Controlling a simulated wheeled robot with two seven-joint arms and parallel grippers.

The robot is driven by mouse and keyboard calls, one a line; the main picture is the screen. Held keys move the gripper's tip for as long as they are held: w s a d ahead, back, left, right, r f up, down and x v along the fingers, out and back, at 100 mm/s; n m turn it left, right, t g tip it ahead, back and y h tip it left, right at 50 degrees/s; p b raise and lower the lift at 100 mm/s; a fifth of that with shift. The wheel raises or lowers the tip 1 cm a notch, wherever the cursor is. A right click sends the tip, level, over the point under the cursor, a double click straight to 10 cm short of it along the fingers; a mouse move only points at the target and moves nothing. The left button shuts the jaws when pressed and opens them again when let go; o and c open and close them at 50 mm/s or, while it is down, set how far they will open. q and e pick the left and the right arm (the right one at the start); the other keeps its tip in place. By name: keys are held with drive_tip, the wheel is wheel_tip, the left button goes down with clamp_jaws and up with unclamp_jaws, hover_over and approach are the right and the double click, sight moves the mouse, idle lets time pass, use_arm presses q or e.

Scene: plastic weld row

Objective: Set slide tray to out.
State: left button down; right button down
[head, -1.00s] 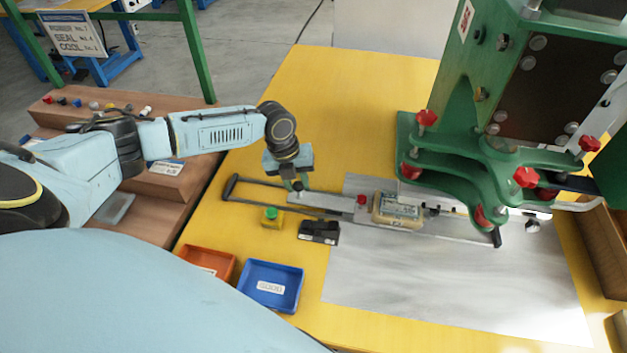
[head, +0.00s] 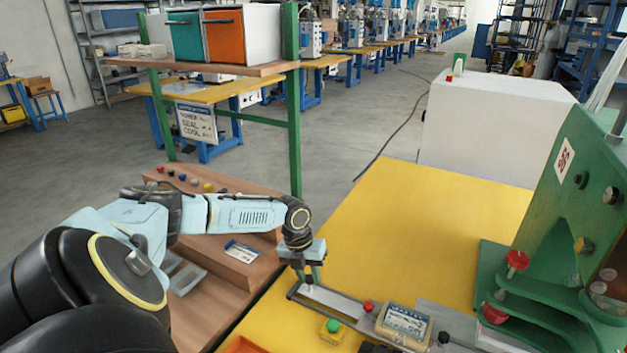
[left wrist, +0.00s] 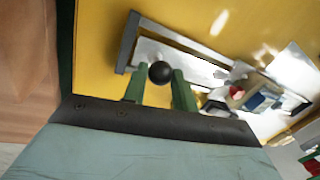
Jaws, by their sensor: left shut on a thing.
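The slide tray (head: 335,301) is a flat grey metal plate in a dark rail frame on the yellow table. Its outer end lies close to the frame's closed left end. In the left wrist view the tray (left wrist: 195,66) carries a round black knob (left wrist: 160,72). My left gripper (head: 312,281) is above the tray's outer end, and its green fingers (left wrist: 158,92) are shut on the knob. A yellowish block with a label (head: 403,322) sits further along the tray, beside a red knob (head: 368,307). My right gripper is not in view.
The green machine (head: 560,240) stands at the right. A yellow button box with a green button (head: 332,328) is just in front of the rail. Part of an orange bin (head: 243,346) shows at the bottom edge. The yellow table (head: 440,210) behind the rail is clear.

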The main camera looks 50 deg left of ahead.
use_arm(q)
drive_tip(key=shift+a, duration=0.35)
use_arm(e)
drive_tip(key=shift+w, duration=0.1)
use_arm(q)
drive_tip(key=c, duration=1.1)
unclamp_jaws()
drive_tip(key=shift+s, duration=0.1)
drive_tip(key=shift+d, duration=0.1)
drive_tip(key=shift+r, duration=0.15)
drive_tip(key=r, duration=0.4)
drive_tip(key=s+a+r+p, duration=0.1)
drive_tip(key=r, duration=0.3)
drive_tip(key=a+r, duration=0.1)
drive_tip(key=r, duration=0.4)
drive_tip(key=shift+s+a+p, duration=0.1)
drive_tip(key=shift+s+p, duration=0.1)
drive_tip(key=shift+p, duration=0.1)
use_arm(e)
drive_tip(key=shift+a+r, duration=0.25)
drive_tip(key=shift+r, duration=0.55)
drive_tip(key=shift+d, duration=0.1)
